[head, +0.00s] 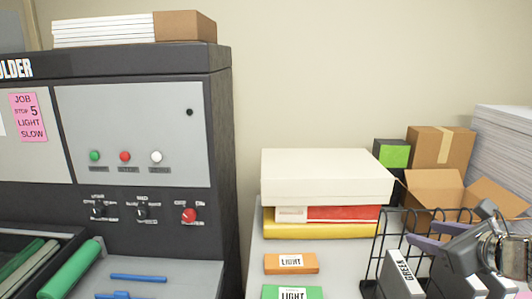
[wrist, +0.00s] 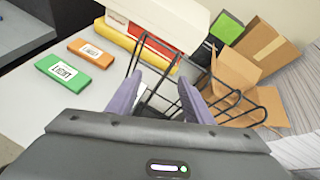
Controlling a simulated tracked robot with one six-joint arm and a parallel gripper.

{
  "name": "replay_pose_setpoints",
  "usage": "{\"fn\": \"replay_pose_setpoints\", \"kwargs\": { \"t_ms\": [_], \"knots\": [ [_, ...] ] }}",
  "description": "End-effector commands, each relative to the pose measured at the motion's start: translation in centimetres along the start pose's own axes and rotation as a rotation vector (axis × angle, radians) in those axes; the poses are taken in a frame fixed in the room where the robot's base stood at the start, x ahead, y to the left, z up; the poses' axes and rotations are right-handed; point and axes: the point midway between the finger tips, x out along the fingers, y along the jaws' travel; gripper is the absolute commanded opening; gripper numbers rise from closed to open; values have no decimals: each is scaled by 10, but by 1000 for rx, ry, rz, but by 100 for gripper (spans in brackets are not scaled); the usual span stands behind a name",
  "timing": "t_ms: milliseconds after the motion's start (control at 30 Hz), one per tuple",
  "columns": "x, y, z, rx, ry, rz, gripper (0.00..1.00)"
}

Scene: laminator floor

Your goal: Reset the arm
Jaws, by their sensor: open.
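My gripper (head: 432,236) is at the lower right of the head view, with its purple-grey fingers over the black wire rack (head: 377,246). In the wrist view my gripper (wrist: 156,90) shows two fingers spread apart with nothing between them. The rack (wrist: 228,114) lies just beyond and around the fingers in that view. I cannot tell whether they touch its wires. A grey arm link of mine covers part of the rack in the head view.
An orange LIGHT box (head: 291,264) and a green LIGHT box (head: 277,292) lie on the table left of the rack. A white box (head: 326,174) sits on red and yellow ones behind. The folder machine (head: 220,160) stands left.

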Motion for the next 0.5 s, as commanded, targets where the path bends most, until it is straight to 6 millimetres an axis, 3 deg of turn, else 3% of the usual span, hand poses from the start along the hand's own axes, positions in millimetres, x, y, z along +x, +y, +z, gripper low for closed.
{"fn": "replay_pose_setpoints", "kwargs": {
  "t_ms": [200,500],
  "knots": [
    [21,40,58,-145,-40,56,46],
    [33,108,125,-371,-103,130,46]
  ]
}}
